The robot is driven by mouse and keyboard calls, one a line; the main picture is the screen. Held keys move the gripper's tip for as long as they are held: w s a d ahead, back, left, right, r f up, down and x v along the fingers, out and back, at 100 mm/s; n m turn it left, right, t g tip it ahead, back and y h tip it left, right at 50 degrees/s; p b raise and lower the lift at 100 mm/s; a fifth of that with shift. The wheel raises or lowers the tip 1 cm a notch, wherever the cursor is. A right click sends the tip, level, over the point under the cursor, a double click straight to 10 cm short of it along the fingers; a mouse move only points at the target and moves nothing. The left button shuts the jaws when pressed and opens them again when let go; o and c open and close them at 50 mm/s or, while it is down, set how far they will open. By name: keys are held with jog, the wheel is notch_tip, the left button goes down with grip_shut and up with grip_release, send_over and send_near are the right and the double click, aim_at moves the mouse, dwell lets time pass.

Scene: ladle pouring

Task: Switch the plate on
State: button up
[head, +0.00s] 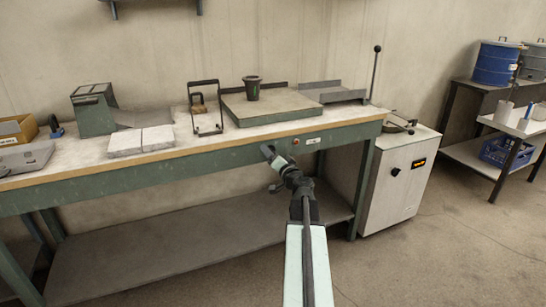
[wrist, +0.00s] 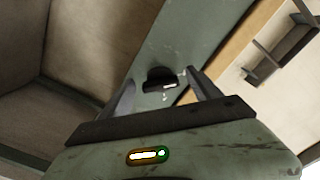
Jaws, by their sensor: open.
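The plate is probably the flat, pale-topped slab with a green rim (head: 245,118) on the workbench, with a dark cup (head: 252,88) standing on it. Below it, the bench's green front rail carries a small red-orange spot (head: 295,141) and a white label (head: 312,141). My gripper (head: 270,156) is at this rail, left of and below the red-orange spot. In the wrist view a black knob-like part (wrist: 160,76) on the green rail shows between the fingers of my open gripper (wrist: 163,92). I cannot tell whether the fingers touch it.
A pale cabinet (head: 395,185) with an orange display stands right of the bench.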

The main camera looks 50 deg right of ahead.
jog(key=c, duration=1.4)
jog(key=shift+m, duration=0.3)
jog(key=shift+s+d+r+m+p, duration=0.1)
jog(key=shift+r+m+p, duration=0.1)
jog(key=shift+m, duration=4.1)
jog(key=shift+s+r+m+p, duration=0.1)
jog(key=shift+r+m+p, duration=0.05)
jog(key=shift+m, duration=4.15)
jog(key=o, duration=1.4)
jog(key=shift+w, duration=0.1)
